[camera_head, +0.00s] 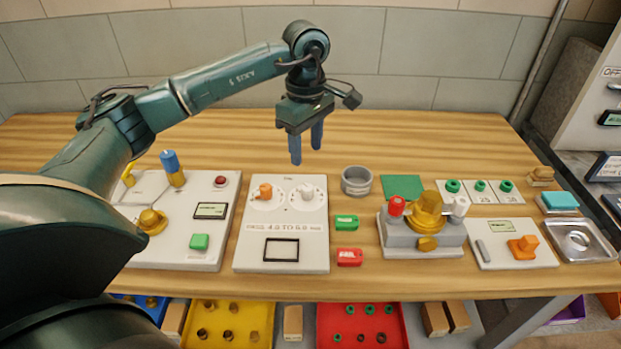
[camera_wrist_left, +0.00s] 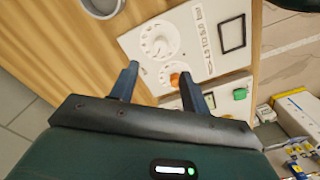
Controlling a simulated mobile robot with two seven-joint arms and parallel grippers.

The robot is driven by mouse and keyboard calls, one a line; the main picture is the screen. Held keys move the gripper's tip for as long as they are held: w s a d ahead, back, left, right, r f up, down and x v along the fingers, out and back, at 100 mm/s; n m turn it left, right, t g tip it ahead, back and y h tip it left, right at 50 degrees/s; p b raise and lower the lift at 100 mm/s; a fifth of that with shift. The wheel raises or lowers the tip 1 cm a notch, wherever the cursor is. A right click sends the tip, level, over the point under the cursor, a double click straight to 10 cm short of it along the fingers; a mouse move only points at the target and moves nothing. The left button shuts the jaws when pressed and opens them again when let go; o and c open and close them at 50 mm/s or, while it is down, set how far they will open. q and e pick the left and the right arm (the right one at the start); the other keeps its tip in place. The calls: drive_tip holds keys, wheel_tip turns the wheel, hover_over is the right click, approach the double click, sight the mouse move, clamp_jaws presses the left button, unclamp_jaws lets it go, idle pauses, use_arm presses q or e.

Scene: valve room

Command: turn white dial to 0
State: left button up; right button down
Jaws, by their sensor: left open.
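The white dial (camera_head: 306,192) is on the upper right of a white panel (camera_head: 250,235), beside an orange dial (camera_head: 265,191). Both have printed scales around them; I cannot read where the white one points. The white dial (camera_wrist_left: 159,46) and orange dial (camera_wrist_left: 176,79) also show in the left wrist view. My left gripper (camera_head: 306,152) is open and empty, fingers pointing down, above and behind the panel's top edge, apart from the dial. In the wrist view the orange dial appears near its right finger. My right gripper is not in view.
A grey metal cup (camera_head: 356,181) stands right of the panel. Green (camera_head: 347,222) and red (camera_head: 349,257) tags lie beside it. Left is a panel with a blue-handled lever (camera_head: 171,168); right is a grey valve block (camera_head: 422,240). The wooden table behind the panels (camera_head: 430,130) is clear.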

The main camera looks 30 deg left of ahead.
sight(307, 187)
use_arm(q)
wheel_tip(307, 187, down, 9)
drive_tip(key=shift+f+p, duration=0.2)
drive_tip(key=shift+p, duration=0.5)
drive_tip(key=shift+f, duration=0.55)
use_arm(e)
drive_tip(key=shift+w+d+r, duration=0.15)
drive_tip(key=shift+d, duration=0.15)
use_arm(q)
drive_tip(key=c, duration=1)
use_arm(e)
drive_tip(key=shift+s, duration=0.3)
